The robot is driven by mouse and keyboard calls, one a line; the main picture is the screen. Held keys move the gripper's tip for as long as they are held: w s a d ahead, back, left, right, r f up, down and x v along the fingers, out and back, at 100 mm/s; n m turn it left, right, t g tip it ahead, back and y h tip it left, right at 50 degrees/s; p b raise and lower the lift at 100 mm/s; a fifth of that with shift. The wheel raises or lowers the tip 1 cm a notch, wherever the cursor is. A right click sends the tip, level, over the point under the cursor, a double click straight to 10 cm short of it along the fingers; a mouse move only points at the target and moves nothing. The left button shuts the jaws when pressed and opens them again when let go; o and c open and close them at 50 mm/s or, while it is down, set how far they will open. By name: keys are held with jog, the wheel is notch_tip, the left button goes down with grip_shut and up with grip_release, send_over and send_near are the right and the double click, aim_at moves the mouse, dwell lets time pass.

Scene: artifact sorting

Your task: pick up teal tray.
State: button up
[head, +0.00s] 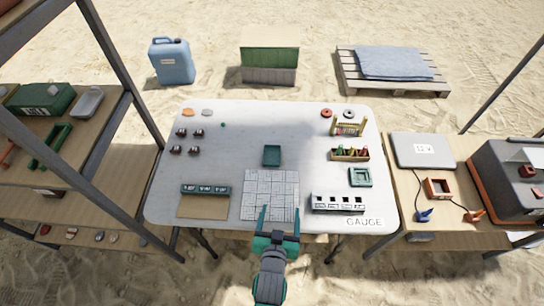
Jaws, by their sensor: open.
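A small teal tray (271,155) lies flat on the middle of the white table (230,150), just beyond the top edge of a white grid sheet (262,188). It looks empty. My gripper (281,212) is open and empty over the lower right part of the grid sheet. Its two fingers point away from me toward the tray, with a clear gap between them and the tray. A second teal square piece (360,177) with a raised centre sits at the table's right side.
A dark teal rack (205,190) and a brown board (202,207) lie left of the sheet. A white slotted block (337,203), a wooden tool box (349,155) and a yellow rack (349,129) stand at the right. Shelves flank the left. The table's back middle is mostly clear.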

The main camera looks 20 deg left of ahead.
jog(key=n+g, duration=0.1)
send_near(272, 151)
jog(key=shift+y, duration=0.4)
jog(key=x, duration=0.5)
jog(key=shift+w+d, duration=0.1)
jog(key=shift+d, duration=0.3)
jog(key=c, duration=1.1)
